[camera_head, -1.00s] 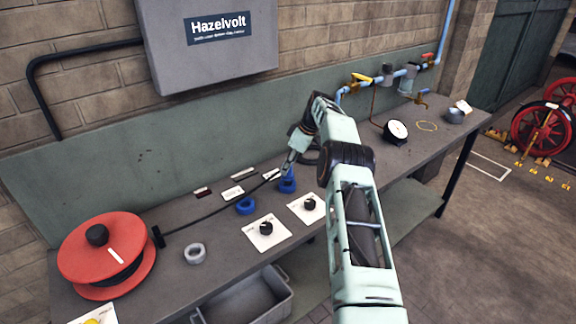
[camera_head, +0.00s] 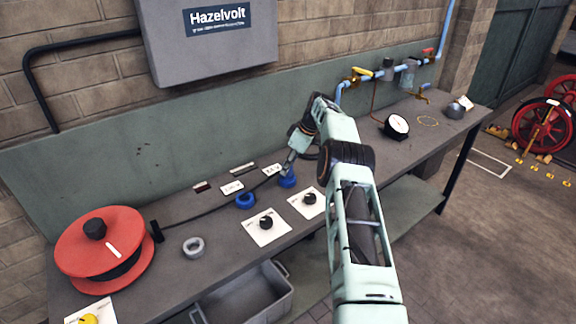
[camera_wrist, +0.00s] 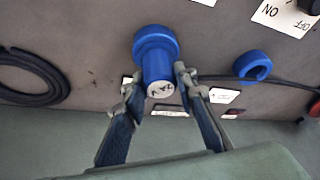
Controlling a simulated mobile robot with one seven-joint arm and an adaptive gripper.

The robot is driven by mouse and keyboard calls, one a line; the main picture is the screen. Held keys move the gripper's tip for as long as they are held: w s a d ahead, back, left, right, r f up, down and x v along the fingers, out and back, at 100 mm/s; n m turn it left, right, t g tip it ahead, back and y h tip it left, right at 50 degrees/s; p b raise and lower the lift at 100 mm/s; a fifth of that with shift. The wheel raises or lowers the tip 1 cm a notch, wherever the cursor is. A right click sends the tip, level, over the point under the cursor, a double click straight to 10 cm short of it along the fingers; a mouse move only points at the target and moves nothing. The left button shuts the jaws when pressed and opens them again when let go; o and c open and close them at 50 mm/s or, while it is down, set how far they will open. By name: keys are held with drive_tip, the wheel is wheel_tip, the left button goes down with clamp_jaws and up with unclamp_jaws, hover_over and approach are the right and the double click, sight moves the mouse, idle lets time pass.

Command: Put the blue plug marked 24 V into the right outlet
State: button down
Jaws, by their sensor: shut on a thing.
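The blue plug (camera_wrist: 162,74) shows 24 V on its pale end face in the wrist view. It stands in line with a wider blue ring at the right outlet (camera_wrist: 153,41), touching or overlapping it. I cannot tell how deep it sits. My gripper (camera_wrist: 157,82) has one finger on each side of the plug and is shut on it. In the head view my gripper (camera_head: 290,163) is over the right outlet (camera_head: 287,181), and the plug is mostly hidden there. The left blue outlet (camera_head: 245,201) is an open ring, also seen in the wrist view (camera_wrist: 253,66).
A black cable (camera_head: 205,213) runs along the bench from the red reel (camera_head: 100,240) toward my gripper. A grey ring (camera_head: 193,247) and two black knobs on white plates (camera_head: 267,226) lie in front. A gauge (camera_head: 397,126) stands right. The green wall panel (camera_head: 130,165) is close behind.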

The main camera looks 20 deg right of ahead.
drive_tip(key=c, duration=1.5)
unclamp_jaws()
